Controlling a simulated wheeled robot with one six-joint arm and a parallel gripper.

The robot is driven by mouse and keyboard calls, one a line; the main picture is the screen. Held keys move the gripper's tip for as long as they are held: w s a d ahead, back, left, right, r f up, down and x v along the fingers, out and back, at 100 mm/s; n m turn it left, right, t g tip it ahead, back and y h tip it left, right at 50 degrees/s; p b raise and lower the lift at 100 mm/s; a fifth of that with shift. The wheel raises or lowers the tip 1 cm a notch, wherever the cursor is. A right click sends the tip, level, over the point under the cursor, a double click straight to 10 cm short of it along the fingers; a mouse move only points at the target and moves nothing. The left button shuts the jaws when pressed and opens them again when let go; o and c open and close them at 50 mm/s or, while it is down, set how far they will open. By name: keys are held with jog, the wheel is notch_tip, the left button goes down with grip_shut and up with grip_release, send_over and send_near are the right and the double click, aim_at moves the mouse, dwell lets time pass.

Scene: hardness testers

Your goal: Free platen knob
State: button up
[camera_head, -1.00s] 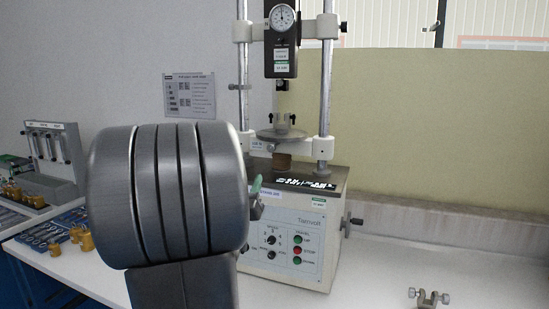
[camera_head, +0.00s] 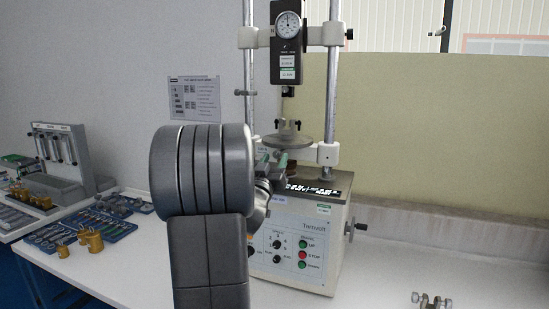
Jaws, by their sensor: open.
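The tester's round grey platen (camera_head: 308,141) sits low between two steel columns, with a small metal fixture (camera_head: 289,127) on top of it. I cannot tell for certain which part is the platen knob; the area just under the platen is partly hidden by my gripper. My gripper (camera_head: 273,158) is open, its greenish fingertips just below and in front of the platen's left edge. I cannot tell whether they touch anything. My dark arm link hides the left side of the tester's base.
The tester's control box (camera_head: 312,235) has coloured buttons, dials and a side crank (camera_head: 355,229). A dial gauge (camera_head: 287,26) hangs above. Brass weights (camera_head: 90,240) and tool trays stand at left. A small metal clamp (camera_head: 430,301) lies at front right; the bench between is clear.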

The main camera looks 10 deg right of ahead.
jog(key=shift+w+d+r, duration=0.1)
jog(key=shift+w+d, duration=0.05)
jog(key=shift+w, duration=0.1)
grip_shut()
jog(key=shift+s+d+n+y+b, duration=0.1)
jog(key=shift+n+y+b, duration=0.35)
jog(key=shift+n, duration=0.45)
jog(key=n+t+y, duration=0.1)
jog(key=n+y, duration=0.1)
jog(key=n, duration=0.2)
jog(key=shift+b, duration=0.4)
grip_release()
jog(key=shift+s, duration=0.1)
